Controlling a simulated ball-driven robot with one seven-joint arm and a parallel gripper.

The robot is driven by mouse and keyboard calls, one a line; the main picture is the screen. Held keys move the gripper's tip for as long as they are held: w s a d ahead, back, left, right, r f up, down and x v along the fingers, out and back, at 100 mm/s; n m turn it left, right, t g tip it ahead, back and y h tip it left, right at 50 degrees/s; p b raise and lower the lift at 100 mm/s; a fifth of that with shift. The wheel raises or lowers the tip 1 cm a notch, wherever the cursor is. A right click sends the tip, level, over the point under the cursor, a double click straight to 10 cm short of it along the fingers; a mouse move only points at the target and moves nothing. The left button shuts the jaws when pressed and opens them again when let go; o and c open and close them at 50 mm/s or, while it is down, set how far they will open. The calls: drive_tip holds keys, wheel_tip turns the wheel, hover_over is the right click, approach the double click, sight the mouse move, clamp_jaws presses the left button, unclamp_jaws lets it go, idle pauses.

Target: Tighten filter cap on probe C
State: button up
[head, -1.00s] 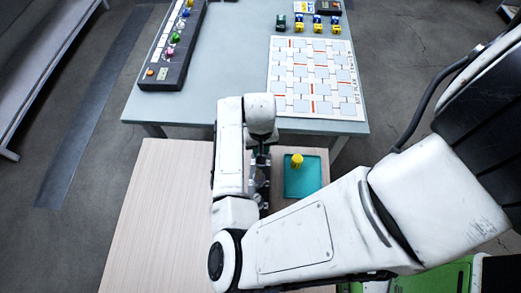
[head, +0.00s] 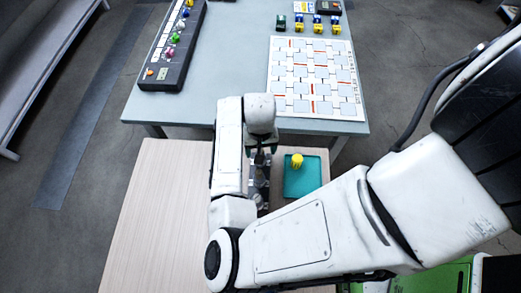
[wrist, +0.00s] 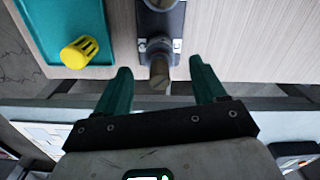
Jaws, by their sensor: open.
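A yellow slotted cap (head: 297,160) stands on a teal tray (head: 305,182). The wrist view shows the cap (wrist: 79,52) lying left of my fingers, apart from them. A dark holder strip (wrist: 171,22) carries grey cylindrical probes. The nearer probe (wrist: 158,72) stands between my two teal fingers, with a gap on each side. My gripper (wrist: 160,64) is open and empty around that probe. In the head view my arm hides part of the holder.
The wooden bench (head: 160,215) is clear at left. The grey table (head: 235,65) behind it bears a printed board (head: 315,80), a black strip with coloured knobs (head: 174,48), and several small coloured blocks (head: 318,25).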

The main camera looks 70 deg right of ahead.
drive_tip(key=shift+o, duration=1.2)
drive_tip(key=shift+r, duration=0.6)
drive_tip(key=shift+r, duration=3)
